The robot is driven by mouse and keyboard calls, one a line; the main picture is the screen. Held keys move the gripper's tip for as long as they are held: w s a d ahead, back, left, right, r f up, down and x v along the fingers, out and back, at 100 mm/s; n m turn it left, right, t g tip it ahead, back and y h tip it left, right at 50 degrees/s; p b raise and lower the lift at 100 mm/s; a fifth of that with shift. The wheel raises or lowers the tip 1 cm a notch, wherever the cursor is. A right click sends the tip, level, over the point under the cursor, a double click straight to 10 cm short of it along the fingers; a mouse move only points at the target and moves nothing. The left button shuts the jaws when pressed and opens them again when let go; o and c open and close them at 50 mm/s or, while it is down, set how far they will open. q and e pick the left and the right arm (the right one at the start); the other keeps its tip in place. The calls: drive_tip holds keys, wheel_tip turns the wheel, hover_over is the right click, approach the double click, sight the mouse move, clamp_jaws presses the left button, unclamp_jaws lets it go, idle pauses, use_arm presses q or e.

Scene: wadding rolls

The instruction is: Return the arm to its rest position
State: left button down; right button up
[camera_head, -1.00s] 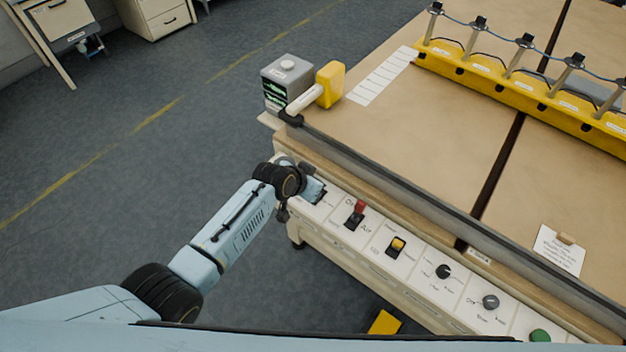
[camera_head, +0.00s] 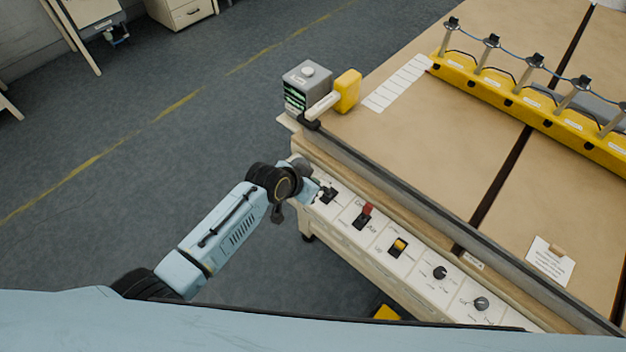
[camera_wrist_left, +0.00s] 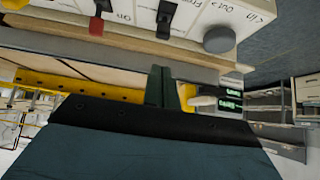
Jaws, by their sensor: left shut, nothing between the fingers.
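My left arm comes in from the lower left in the head view. Its light blue gripper (camera_head: 312,188) is at the left end of the white control panel (camera_head: 420,285), beside the leftmost black switch (camera_head: 329,195). The fingers are partly hidden there by the wrist. In the left wrist view the dark fingers (camera_wrist_left: 160,86) are together with nothing between them. The panel with a red switch (camera_wrist_left: 97,22) and a grey knob (camera_wrist_left: 218,39) crosses the top of that view, apart from the fingers. My right gripper is in neither view.
The table (camera_head: 400,140) fills the right side, with a dark rail (camera_head: 420,205) along its edge. A grey box with a green display (camera_head: 305,88) and a yellow block (camera_head: 347,91) stand at its corner. Open grey floor (camera_head: 130,190) lies left of my arm.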

use_arm(q)
drive_tip(key=shift+r, duration=0.15)
idle(0.4)
drive_tip(key=s+a+f+n+g+y+b, duration=0.1)
drive_tip(key=s+a+f+b, duration=0.3)
drive_tip(key=f, duration=0.5)
drive_tip(key=s+a+f+n+y+b, duration=0.1)
drive_tip(key=s+a+f+b, duration=0.15)
drive_tip(key=s+f, duration=0.6)
drive_tip(key=s+a+f+n+g+y+b, duration=0.1)
drive_tip(key=s+a+f+b, duration=0.25)
drive_tip(key=f, duration=0.65)
drive_tip(key=s+a+f+g+b, duration=0.1)
drive_tip(key=s+a+f+b, duration=0.1)
drive_tip(key=s+f, duration=0.4)
drive_tip(key=s+a+f+n+g+y+b, duration=0.1)
drive_tip(key=s+a+f+b, duration=0.2)
drive_tip(key=s, duration=1.1)
drive_tip(key=s+a+f+n+g+y+b, duration=0.1)
drive_tip(key=s+a+f+b, duration=0.2)
drive_tip(key=s+f, duration=0.7)
drive_tip(key=a, duration=0.2)
drive_tip(key=shift+s+a+f+g, duration=0.2)
drive_tip(key=shift+a+f+g, duration=0.1)
drive_tip(key=shift+a+f, duration=0.1)
